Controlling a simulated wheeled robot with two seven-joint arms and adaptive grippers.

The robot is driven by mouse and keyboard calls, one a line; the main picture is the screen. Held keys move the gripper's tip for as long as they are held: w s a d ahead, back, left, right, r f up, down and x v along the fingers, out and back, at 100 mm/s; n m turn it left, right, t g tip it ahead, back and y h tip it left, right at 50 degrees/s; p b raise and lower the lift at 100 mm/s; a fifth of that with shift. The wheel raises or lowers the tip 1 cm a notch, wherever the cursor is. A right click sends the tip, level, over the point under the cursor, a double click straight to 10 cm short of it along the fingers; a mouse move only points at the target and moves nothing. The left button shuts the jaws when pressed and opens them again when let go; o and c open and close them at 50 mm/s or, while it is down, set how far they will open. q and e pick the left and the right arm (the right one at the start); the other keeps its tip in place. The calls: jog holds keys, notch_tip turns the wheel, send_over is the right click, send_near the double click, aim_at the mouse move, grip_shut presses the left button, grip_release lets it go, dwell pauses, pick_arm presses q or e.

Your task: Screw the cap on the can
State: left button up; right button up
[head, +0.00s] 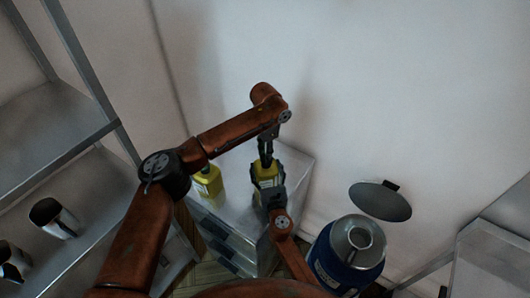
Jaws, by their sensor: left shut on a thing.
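A yellow can (266,169) with a dark label stands upright on the metal cabinet top. My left gripper (266,157) reaches down from above and is shut at the top of this can. The cap is too small and too covered by the fingers to make out, and I cannot tell whether it touches the can's neck. My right gripper (271,192) comes up from below, in front of the can, and hides its lower part. I cannot tell whether its fingers touch the can.
Another yellow can (208,186) stands to the left on the cabinet (233,178). A blue drum (340,262) with a grey top stands at the lower right, by a dark round lid (381,201). A metal shelf (62,140) with steel cups (57,218) is at the left.

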pick_arm(q)
jog(key=shift+f, duration=0.55)
dwell(0.5)
pick_arm(e)
grip_shut()
pick_arm(q)
jog(key=m, duration=1.3)
jog(key=shift+w, duration=0.15)
jog(key=m, duration=0.5)
jog(key=shift+d+m, duration=0.1)
jog(key=shift+m, duration=0.3)
jog(key=m, duration=0.6)
jog(key=shift+w, duration=0.1)
jog(key=m, duration=0.3)
jog(key=shift+d+m, duration=0.1)
jog(key=shift+m, duration=0.3)
jog(key=m, duration=0.3)
jog(key=shift+m, duration=0.4)
